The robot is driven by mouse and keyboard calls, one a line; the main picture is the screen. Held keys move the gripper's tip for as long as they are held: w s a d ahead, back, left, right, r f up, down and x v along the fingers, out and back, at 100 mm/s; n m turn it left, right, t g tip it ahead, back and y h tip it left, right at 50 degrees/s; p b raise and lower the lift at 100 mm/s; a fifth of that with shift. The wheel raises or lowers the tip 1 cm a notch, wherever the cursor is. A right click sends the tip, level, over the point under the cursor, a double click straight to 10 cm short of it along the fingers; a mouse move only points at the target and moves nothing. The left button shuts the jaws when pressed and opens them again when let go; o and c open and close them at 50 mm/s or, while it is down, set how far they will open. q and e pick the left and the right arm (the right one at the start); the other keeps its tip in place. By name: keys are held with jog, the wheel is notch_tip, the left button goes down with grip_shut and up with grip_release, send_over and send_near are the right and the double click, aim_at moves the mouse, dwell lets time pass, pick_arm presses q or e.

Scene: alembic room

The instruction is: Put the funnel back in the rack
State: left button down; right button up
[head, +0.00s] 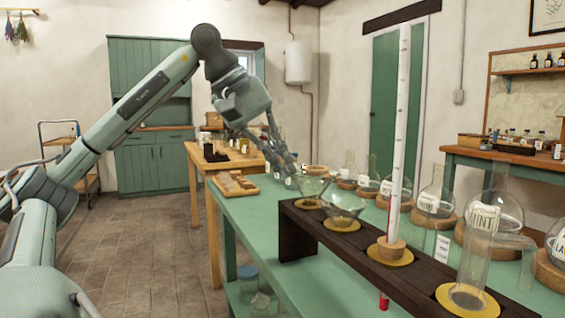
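A dark wooden rack (292,213) with several yellow rings runs along the green table. A clear glass funnel (313,187) is at the rack's far end, over the farthest ring (308,203); whether it is fully seated I cannot tell. A second clear funnel (344,205) sits at the ring (342,226) nearer to me. My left gripper (291,167) reaches down from above, its fingertips close together beside the far funnel's left rim. Whether they touch or grip the rim is too small to tell. My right gripper is out of view.
A tall graduated tube (398,130) and a glass vessel with a side arm (481,240) stand in the rack's nearer rings. Labelled flasks (434,200) on round wooden stands line the table behind. A wooden tray (237,185) lies left of the rack.

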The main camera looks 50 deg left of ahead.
pick_arm(q)
jog(key=shift+f+b, duration=0.35)
dwell(0.3)
jog(key=c, duration=2.2)
grip_release()
jog(key=o, duration=0.6)
jog(key=shift+c, duration=0.2)
jog(key=shift+r, duration=0.15)
notch_tip(320, 180, up, 7)
jog(key=p, duration=0.7)
